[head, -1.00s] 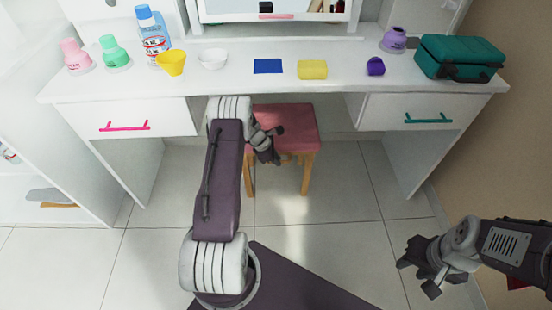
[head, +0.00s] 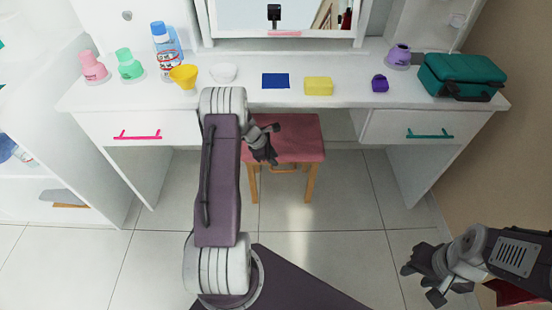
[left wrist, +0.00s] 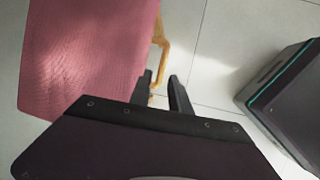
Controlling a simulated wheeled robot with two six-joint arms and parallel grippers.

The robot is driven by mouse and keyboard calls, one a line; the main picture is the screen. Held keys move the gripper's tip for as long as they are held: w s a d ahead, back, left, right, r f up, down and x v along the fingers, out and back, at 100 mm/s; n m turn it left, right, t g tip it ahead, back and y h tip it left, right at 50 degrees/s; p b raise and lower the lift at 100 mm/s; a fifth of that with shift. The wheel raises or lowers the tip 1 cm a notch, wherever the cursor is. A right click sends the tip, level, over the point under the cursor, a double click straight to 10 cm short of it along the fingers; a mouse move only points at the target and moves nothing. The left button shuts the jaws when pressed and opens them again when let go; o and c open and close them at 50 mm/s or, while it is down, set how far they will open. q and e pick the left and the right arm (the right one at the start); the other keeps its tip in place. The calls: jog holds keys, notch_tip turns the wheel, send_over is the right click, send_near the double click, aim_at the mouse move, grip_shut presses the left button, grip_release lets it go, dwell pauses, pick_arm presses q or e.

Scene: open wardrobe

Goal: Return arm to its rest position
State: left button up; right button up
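My left arm reaches forward in the head view, bent at an elbow near the desk front. My left gripper (head: 266,152) hangs in front of the pink stool seat (head: 301,137), below desk height. In the left wrist view its two fingers (left wrist: 163,90) stand apart with nothing between them, and the stool seat (left wrist: 85,55) fills the upper left. My right gripper (head: 426,276) is at the lower right of the head view, above the floor, its fingers spread and empty.
A white desk (head: 345,100) carries bottles, a yellow cup (head: 184,76), a blue cloth (head: 275,81), a yellow sponge (head: 318,86) and a teal case (head: 461,76). Its drawers are shut. White shelving stands at the left, a brown wall at the right. Tiled floor (head: 340,220) lies open in between.

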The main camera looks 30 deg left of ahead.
dwell(0.4)
pick_arm(q)
jog(key=s+d+r+m+g+y, duration=0.1)
jog(key=s+d+r+m+g, duration=0.1)
jog(key=s+d+r+m, duration=0.65)
jog(key=s+d+r+m+g+y, duration=0.1)
jog(key=s+d+r+m, duration=0.4)
jog(key=s+d+m, duration=0.65)
notch_tip(320, 180, up, 30)
jog(key=s+a+m+p, duration=0.2)
jog(key=m+p, duration=0.1)
jog(key=p, duration=2.7)
jog(key=shift+r+m+y+p, duration=0.25)
jog(key=shift+m+y+p, duration=0.05)
jog(key=shift+m+p, duration=0.1)
jog(key=shift+a, duration=0.1)
